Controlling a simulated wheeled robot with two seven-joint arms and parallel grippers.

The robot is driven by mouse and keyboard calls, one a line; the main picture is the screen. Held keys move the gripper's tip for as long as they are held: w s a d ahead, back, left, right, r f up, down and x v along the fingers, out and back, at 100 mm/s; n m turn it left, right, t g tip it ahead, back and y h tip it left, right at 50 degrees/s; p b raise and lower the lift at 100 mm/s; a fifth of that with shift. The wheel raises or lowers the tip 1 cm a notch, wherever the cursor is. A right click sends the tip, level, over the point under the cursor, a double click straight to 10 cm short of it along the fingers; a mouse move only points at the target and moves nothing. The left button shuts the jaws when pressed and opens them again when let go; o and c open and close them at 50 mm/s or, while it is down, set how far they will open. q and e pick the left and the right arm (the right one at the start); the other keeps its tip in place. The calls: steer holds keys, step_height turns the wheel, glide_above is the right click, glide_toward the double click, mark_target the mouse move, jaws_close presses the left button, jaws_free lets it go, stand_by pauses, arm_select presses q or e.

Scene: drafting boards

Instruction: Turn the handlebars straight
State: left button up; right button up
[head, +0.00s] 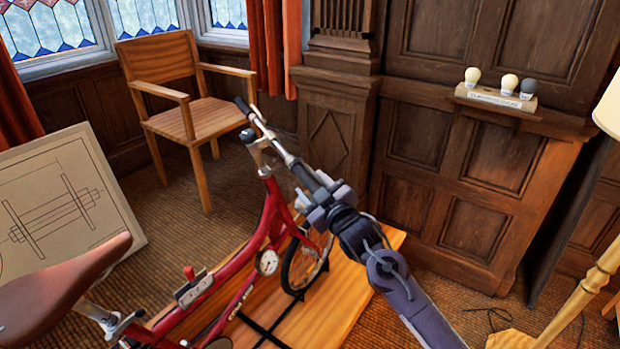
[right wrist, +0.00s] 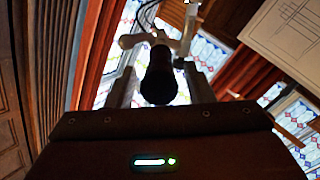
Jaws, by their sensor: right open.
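The red bicycle (head: 273,215) stands on a wooden platform, its front end away from me. Its handlebars (head: 268,131) run slantwise from a black grip (head: 243,105) at upper left to another dark grip (head: 306,174) at lower right. My right gripper (head: 318,192) is at that lower-right grip. In the right wrist view the dark grip end (right wrist: 158,82) lies between the two open fingers (right wrist: 158,92), with a gap visible on each side. The front wheel (head: 305,262) shows partly behind my right arm. My left gripper is not in view.
A brown saddle (head: 60,285) is at lower left. A wooden chair (head: 190,115) and a drawing board (head: 65,205) stand beyond the bicycle. Wood panelling with a small bulb shelf (head: 497,100) is at right. The wooden platform (head: 345,300) lies under the bicycle.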

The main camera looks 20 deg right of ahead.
steer(key=shift+w+a, duration=0.25)
steer(key=shift+w, duration=0.95)
jaws_close()
